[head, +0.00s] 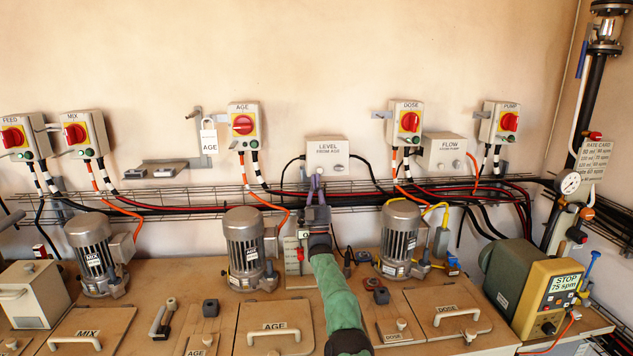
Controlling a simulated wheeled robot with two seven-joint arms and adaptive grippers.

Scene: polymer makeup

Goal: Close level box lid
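The level box (326,153) is a pale grey box on the back wall, labelled LEVEL FROM AGE. Its labelled front looks flat against the body, with a small round knob at the lower right. I cannot make out an open gap around the lid. My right gripper (317,181) points up at the box's lower edge, on a green-sleeved arm from the bottom of the view. Its fingers are close together and overlap the bottom of the box in the picture. I cannot tell whether they touch it. No object shows between them. My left gripper is out of view.
Cables and a wire tray (200,211) run along the wall below the box. Motors (245,245) and (399,235) stand either side of my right arm. The flow box (444,152) and red-knobbed switch boxes, including AGE (244,125), hang nearby.

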